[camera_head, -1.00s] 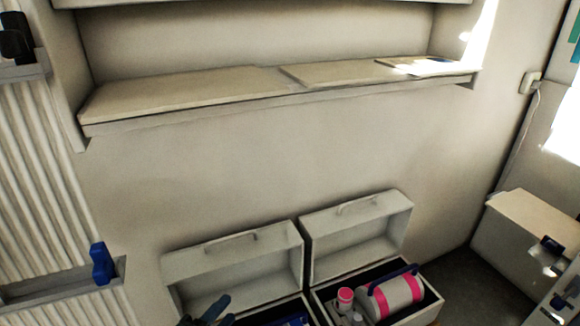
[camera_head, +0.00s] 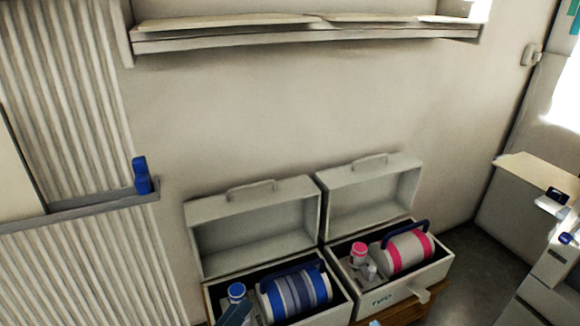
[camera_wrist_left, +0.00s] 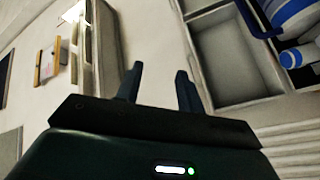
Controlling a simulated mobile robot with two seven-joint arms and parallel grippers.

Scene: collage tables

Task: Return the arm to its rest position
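My left gripper shows in the left wrist view (camera_wrist_left: 158,72). Its two dark fingers stand apart with nothing between them, so it is open and empty. Beyond the fingers, an open grey case with a blue and white canister (camera_wrist_left: 294,18) lies to the upper right in that view. In the head view, a small slate-blue shape shows at the bottom edge by the left case; I cannot tell if it is part of my gripper. My right gripper is in neither current view.
Two open cases stand side by side: the left case (camera_head: 335,313) holds a blue-striped canister (camera_head: 297,291), the right case (camera_head: 398,296) a pink-banded one (camera_head: 409,250). A wall shelf (camera_head: 300,39) runs above. A white cabinet (camera_head: 530,220) stands right. The wall between is bare.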

